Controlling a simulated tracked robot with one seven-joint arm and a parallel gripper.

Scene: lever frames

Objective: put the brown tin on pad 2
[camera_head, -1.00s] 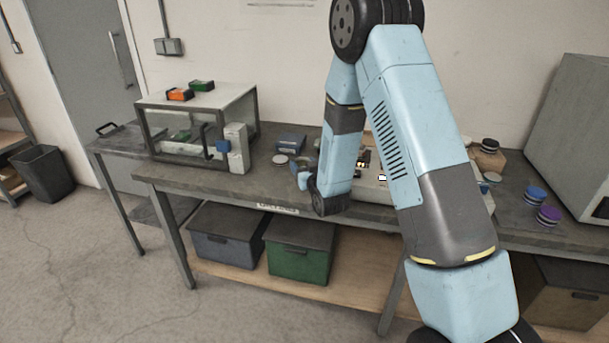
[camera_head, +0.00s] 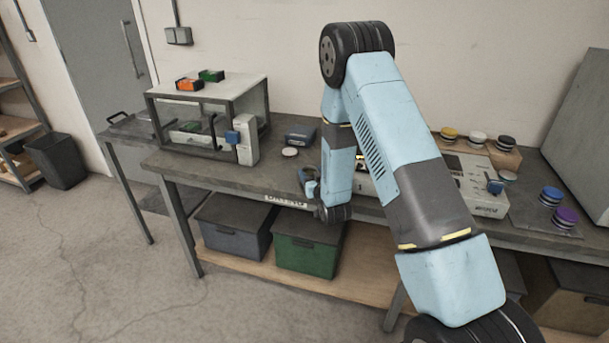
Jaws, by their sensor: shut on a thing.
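My gripper (camera_head: 309,184) is low at the table's front, left of the label "1" on the pale panel (camera_head: 360,187). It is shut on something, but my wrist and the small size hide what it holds. I cannot make out the brown tin anywhere in view. I cannot pick out pad 2; my arm covers much of the pale panel. A flat whitish disc (camera_head: 290,152) lies on the table, behind and left of my gripper.
A glass-fronted case (camera_head: 205,120) with a blue-handled latch stands left, a dark blue box (camera_head: 300,134) behind my gripper. Yellow (camera_head: 449,134), white (camera_head: 477,138) and black (camera_head: 506,143) tins stand at the back right. Blue (camera_head: 551,195) and purple (camera_head: 565,215) tins stand at the far right.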

